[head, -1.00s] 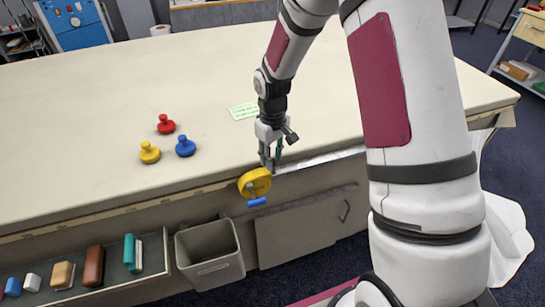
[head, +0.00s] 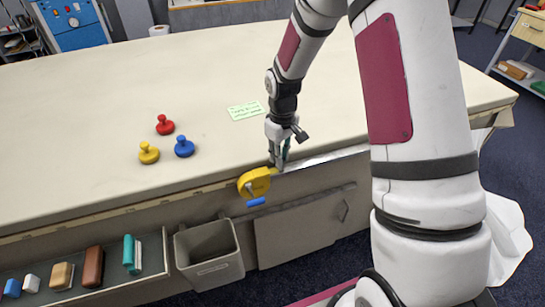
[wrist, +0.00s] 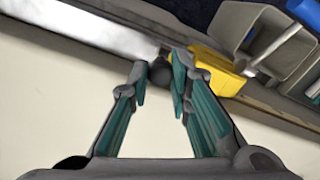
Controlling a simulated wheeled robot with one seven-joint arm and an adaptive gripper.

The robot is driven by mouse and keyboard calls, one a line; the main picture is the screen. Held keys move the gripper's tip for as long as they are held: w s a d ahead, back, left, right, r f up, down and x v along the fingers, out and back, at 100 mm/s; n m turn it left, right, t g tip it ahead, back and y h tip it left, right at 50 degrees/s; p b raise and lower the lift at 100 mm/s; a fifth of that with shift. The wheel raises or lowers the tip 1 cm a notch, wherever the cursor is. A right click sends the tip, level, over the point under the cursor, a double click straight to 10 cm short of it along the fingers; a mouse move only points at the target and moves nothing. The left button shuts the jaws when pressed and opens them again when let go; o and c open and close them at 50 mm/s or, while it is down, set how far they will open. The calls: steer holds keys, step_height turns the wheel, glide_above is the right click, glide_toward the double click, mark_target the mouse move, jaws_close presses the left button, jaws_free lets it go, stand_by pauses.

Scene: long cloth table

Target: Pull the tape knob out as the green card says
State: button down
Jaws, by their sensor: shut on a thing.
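The yellow tape case (head: 253,182) is fixed at the table's front edge, with a blue handle (head: 256,202) below it. In the wrist view the case (wrist: 213,66) lies just right of my fingertips. My gripper (head: 279,164) is at the table edge, a little right of the case. In the wrist view my gripper's teal-padded fingers (wrist: 162,82) are shut on the dark round tape knob (wrist: 160,73). The knob is hidden by the fingers in the head view. The green card (head: 245,111) lies flat on the table behind my gripper; its writing is too small to read.
A pale metal strip (head: 325,158) runs along the edge to the right of the case. Red (head: 165,125), yellow (head: 149,153) and blue (head: 184,146) knobbed pieces stand to the left. A grey bin (head: 209,256) and a tray (head: 152,256) of blocks are below the edge.

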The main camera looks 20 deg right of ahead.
steer(key=d, duration=2.2)
steer(key=shift+d+b, duration=0.25)
steer(key=shift+b, duration=0.15)
steer(key=c, duration=1.7)
jaws_free()
steer(key=shift+r, duration=0.1)
step_height(320, 180, up, 12)
steer(key=shift+f, duration=0.1)
